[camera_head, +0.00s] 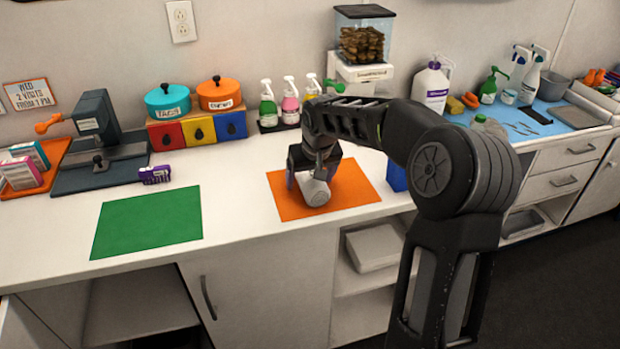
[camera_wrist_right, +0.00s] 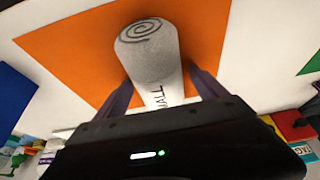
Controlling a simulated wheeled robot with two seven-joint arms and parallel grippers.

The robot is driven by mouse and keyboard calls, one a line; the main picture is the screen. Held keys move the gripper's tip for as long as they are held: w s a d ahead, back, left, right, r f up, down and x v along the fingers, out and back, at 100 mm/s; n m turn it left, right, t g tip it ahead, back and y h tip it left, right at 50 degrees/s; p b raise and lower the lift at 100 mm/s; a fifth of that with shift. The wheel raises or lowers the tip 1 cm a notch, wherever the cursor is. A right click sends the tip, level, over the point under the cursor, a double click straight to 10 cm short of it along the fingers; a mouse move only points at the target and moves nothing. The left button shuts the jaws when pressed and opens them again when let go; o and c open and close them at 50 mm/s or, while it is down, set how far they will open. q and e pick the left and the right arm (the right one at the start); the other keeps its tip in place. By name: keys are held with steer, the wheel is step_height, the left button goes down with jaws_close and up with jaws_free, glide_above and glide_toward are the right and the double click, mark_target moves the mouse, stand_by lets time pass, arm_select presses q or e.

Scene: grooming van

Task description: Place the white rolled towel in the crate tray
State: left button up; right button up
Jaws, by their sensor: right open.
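The white rolled towel (camera_head: 313,192) lies on the orange mat (camera_head: 357,190) in the middle of the counter. In the right wrist view the towel (camera_wrist_right: 148,55) shows its grey spiral end and dark lettering on its side. My right gripper (camera_head: 315,180) is over the towel, fingers pointing down. In the wrist view the fingers of this gripper (camera_wrist_right: 162,86) stand on either side of the towel, apart, with it between them. I cannot tell whether they touch it. My left gripper is not in view. I cannot tell which thing is the crate tray.
A green mat (camera_head: 148,222) lies to the left, beside a purple item (camera_head: 155,174). An orange tray (camera_head: 50,165) with boxes is at the far left. Spray bottles (camera_head: 290,100) and a canister (camera_head: 364,38) stand behind. My right arm hides part of the counter.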

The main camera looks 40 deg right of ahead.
stand_by(0.5)
steer(key=c, duration=1.5)
step_height(320, 180, up, 10)
steer(key=shift+r, duration=0.1)
stand_by(0.4)
